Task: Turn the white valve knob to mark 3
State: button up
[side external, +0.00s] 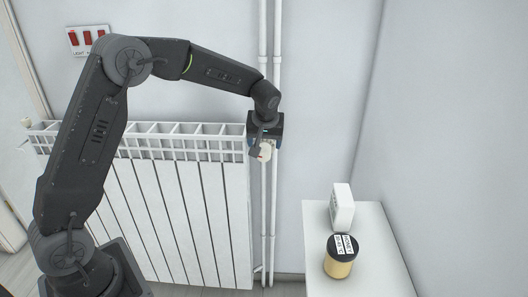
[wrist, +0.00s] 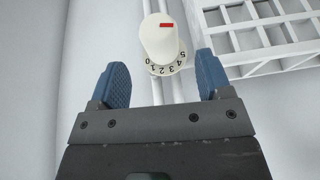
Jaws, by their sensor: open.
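The white valve knob (wrist: 159,40) shows at the top middle of the wrist view, with a red mark on its upper side. A dial with the numbers 0 to 5 curves around its lower edge. I cannot tell which number the red mark stands for. My gripper (wrist: 161,60) is open, its two blue fingers to the left and right below the knob, apart from it. In the side external view my gripper (side external: 264,143) is at the right end of the radiator, and the knob (side external: 265,153) is partly hidden by it.
The white radiator (side external: 180,215) fills the wall on the left. Vertical white pipes (side external: 270,215) run beside it. At right a white cabinet (side external: 375,275) holds a white box (side external: 342,207) and a black-lidded jar (side external: 341,267). A red switch panel (side external: 88,40) is on the wall.

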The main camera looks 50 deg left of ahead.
aim_at(270, 152)
jog(key=x, duration=0.5)
jog(key=shift+a+f, duration=0.15)
jog(key=shift+f, duration=0.15)
jog(key=shift+c, duration=0.3)
jog(key=c, duration=0.9)
jog(key=shift+o, duration=0.2)
jog(key=shift+w, duration=0.1)
jog(key=g+y, duration=0.2)
jog(key=m+g+y, duration=0.1)
jog(key=shift+w+d+f+y, duration=0.1)
jog(key=shift+w+d+y, duration=0.05)
jog(key=shift+d+y, duration=0.15)
jog(key=shift+f+m+g+y, duration=0.1)
jog(key=shift+m+g+y, duration=0.3)
jog(key=shift+g+y, duration=0.8)
jog(key=shift+w+m+g+y, duration=0.1)
jog(key=shift+m+g+y, duration=0.2)
jog(key=shift+g+y, duration=0.75)
jog(key=shift+y, duration=0.25)
